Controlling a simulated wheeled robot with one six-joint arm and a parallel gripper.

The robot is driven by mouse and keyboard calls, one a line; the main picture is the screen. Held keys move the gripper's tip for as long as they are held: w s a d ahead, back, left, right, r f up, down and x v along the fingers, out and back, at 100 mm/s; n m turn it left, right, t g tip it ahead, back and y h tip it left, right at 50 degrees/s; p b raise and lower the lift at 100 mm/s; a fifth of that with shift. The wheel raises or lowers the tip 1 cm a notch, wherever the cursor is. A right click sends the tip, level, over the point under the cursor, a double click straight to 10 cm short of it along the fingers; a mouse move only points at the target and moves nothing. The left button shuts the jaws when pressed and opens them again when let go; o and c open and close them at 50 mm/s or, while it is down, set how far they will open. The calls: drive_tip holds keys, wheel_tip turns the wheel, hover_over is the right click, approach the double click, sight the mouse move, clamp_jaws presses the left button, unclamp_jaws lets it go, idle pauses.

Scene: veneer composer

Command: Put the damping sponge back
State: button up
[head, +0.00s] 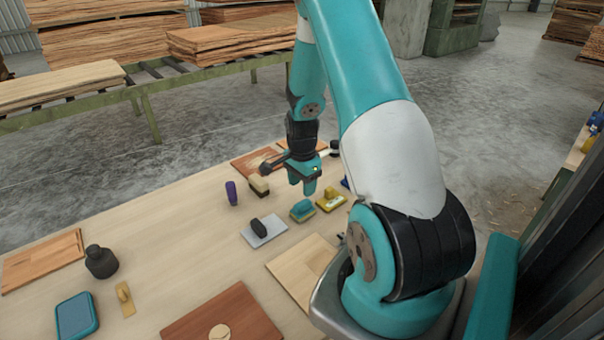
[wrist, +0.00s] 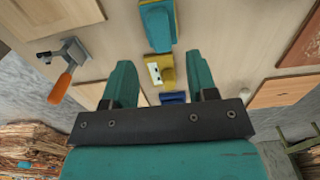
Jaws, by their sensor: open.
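A teal and yellow block that looks like the damping sponge (head: 302,210) lies on the pale worktable, just below and in front of my gripper (head: 305,188). In the wrist view the sponge (wrist: 157,27) lies at the top centre, beyond the fingertips. My gripper (wrist: 160,66) is open, its two teal fingers pointing at the table with nothing held. A shallow teal tray (head: 77,316) lies at the table's near left; I cannot tell whether it belongs to the sponge.
A yellow tool (head: 331,200) lies close beside the sponge, with a blue item (wrist: 172,97) near it. A black-handled grey plate (head: 264,231), brush (head: 259,186) and purple item (head: 231,193) stand left. A clamp (wrist: 64,68) lies nearby.

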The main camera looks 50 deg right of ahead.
sight(302, 203)
wheel_tip(302, 203, up, 5)
drive_tip(key=a+r+n+y, duration=0.1)
drive_tip(key=a+r+n, duration=0.3)
drive_tip(key=a, duration=0.3)
drive_tip(key=w+a+r+n+t, duration=0.1)
drive_tip(key=a+r+n, duration=0.3)
drive_tip(key=a, duration=0.3)
drive_tip(key=a+r+n+y, duration=0.1)
drive_tip(key=a+r+n, duration=0.25)
drive_tip(key=a, duration=0.35)
drive_tip(key=s+a+r+n+y, duration=0.1)
drive_tip(key=s+a+r+n, duration=0.2)
drive_tip(key=s+a+n, duration=0.5)
drive_tip(key=s+a+r+n+g+y, duration=0.1)
drive_tip(key=s+a+r+n, duration=0.3)
drive_tip(key=s+a+n, duration=0.4)
drive_tip(key=shift+s+a+r+b, duration=0.2)
drive_tip(key=shift+a+b, duration=0.1)
drive_tip(key=shift+a, duration=0.4)
drive_tip(key=shift+w, duration=0.1)
